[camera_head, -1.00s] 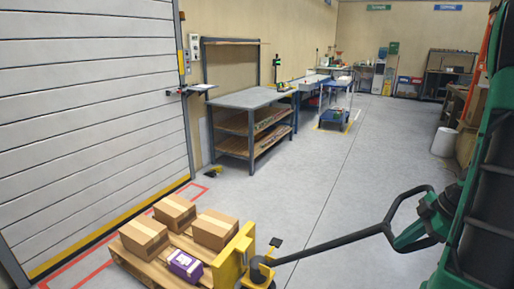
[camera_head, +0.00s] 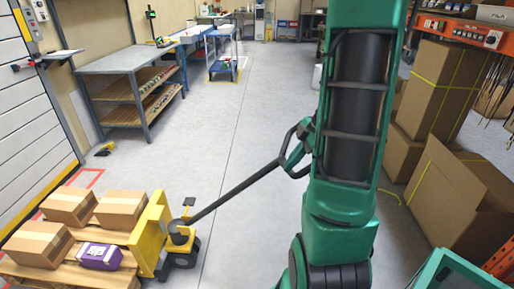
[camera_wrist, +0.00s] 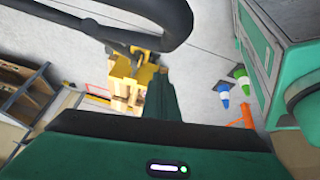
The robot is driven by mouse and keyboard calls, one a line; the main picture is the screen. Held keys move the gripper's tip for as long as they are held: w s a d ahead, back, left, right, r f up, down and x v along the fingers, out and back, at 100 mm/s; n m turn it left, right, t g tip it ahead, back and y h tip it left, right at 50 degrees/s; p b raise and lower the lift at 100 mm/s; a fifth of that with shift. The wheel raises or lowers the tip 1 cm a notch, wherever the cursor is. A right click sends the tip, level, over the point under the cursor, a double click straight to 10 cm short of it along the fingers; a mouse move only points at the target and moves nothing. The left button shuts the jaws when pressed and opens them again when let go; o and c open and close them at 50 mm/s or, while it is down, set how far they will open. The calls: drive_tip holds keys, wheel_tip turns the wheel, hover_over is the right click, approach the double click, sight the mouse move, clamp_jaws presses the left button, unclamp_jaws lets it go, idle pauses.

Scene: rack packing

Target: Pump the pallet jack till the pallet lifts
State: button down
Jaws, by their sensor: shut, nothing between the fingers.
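The yellow pallet jack (camera_head: 153,232) stands at lower left with its dark handle (camera_head: 235,189) slanting up to the right. The wooden pallet (camera_head: 75,268) is at its left; whether it is off the floor cannot be told. My gripper (camera_head: 294,160) is at the handle's loop end, partly hidden behind my arm. In the wrist view the dark loop (camera_wrist: 130,35) crosses the top, and my green gripper (camera_wrist: 165,98) points toward the jack below it. My gripper is shut and holds nothing; whether it touches the loop cannot be told.
Cartons (camera_head: 120,209) and a purple box (camera_head: 100,256) load the pallet. A workbench (camera_head: 128,61) stands at the left. Large cardboard boxes (camera_head: 465,205) and an orange rack (camera_head: 455,30) line the right. The grey floor (camera_head: 235,115) between is clear.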

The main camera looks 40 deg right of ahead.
drive_tip(key=a+v, duration=0.1)
drive_tip(key=v, duration=0.9)
drive_tip(key=shift+w+r, duration=0.25)
drive_tip(key=shift+r, duration=0.15)
drive_tip(key=c, duration=2.4)
unclamp_jaws()
drive_tip(key=shift+d, duration=0.1)
drive_tip(key=shift+c, duration=0.2)
